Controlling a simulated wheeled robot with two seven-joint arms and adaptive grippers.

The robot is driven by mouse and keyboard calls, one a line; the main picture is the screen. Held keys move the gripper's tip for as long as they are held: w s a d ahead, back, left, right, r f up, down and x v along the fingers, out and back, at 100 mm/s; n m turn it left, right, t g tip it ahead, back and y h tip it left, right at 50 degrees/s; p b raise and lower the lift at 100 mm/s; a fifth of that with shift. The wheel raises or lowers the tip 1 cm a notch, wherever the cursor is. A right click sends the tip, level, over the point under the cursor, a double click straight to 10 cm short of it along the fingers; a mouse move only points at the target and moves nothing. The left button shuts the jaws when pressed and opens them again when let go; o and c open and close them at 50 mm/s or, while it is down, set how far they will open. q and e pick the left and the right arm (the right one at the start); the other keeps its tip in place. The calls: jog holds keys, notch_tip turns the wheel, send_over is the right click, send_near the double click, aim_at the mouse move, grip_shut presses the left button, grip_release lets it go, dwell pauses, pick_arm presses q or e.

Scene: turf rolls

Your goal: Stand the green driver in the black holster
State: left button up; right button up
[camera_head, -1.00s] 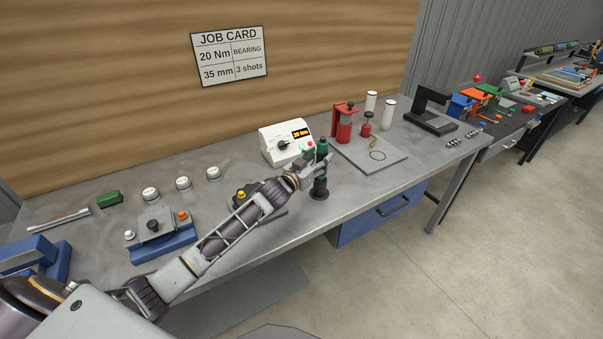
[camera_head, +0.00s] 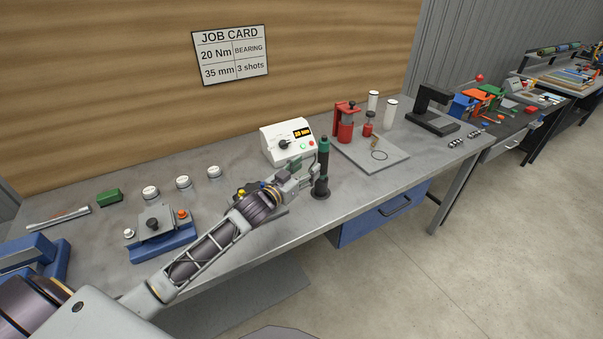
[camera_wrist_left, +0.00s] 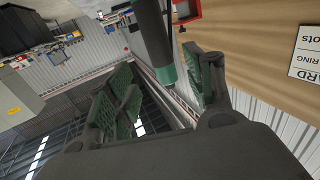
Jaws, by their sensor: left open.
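The green driver (camera_head: 323,153) stands upright in the head view, a green top on a dark shaft. Its lower end is in the black holster (camera_head: 320,194), a round-footed stand near the bench's front edge. My left gripper (camera_head: 309,172) is just left of the driver, open and holding nothing. In the left wrist view the driver (camera_wrist_left: 150,35) comes down from the top, its green end near the open fingers. Whether a finger touches it I cannot tell. The depth of the driver inside the holster is hidden. My right gripper is not in view.
A white controller box (camera_head: 287,143) stands behind the gripper. A blue fixture (camera_head: 163,246) and several white-topped pieces are at left. A blue drawer (camera_head: 380,213) hangs below the bench.

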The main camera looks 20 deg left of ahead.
pick_arm(q)
jog(key=shift+v, duration=0.8)
jog(key=shift+s, duration=0.1)
dwell(0.3)
